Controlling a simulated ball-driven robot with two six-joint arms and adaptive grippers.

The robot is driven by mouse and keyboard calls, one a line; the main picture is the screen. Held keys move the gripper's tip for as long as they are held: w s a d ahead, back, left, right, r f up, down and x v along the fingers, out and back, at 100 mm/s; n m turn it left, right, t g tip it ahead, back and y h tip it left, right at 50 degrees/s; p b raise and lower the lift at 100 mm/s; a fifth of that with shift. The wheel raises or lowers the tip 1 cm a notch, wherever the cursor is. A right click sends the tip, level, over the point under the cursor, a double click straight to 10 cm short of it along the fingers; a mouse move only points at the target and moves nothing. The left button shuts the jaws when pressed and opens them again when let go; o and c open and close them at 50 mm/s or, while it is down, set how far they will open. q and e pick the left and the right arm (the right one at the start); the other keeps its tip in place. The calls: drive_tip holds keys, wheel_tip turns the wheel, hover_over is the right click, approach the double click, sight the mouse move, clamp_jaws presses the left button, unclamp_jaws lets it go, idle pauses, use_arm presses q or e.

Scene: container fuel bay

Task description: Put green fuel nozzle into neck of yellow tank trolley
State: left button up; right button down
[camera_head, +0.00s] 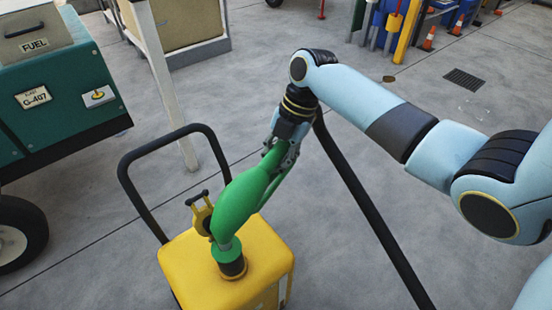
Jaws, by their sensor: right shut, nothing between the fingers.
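The green fuel nozzle (240,204) stands tilted over the yellow tank trolley (185,263). Its lower end meets the dark neck (232,268) on the tank's top; the spout tip is hidden, so its depth cannot be seen. A yellow cap piece with a dark handle (201,213) stands beside the neck. My right gripper (283,155) is at the nozzle's upper end, pointing down, shut with nothing between its fingers. It overlaps the nozzle in the picture; whether they touch is unclear. My left gripper is out of view.
A black hose (358,195) runs from near the gripper to the lower right. The trolley's black handle (128,185) rises behind the tank. A green fuel cart (60,100) stands left, beside a white post (165,85). Cones and posts stand at the back right. Floor between is clear.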

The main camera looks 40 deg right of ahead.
drive_tip(key=c, duration=1.2)
unclamp_jaws()
drive_tip(key=v, duration=1.2)
drive_tip(key=shift+r, duration=0.1)
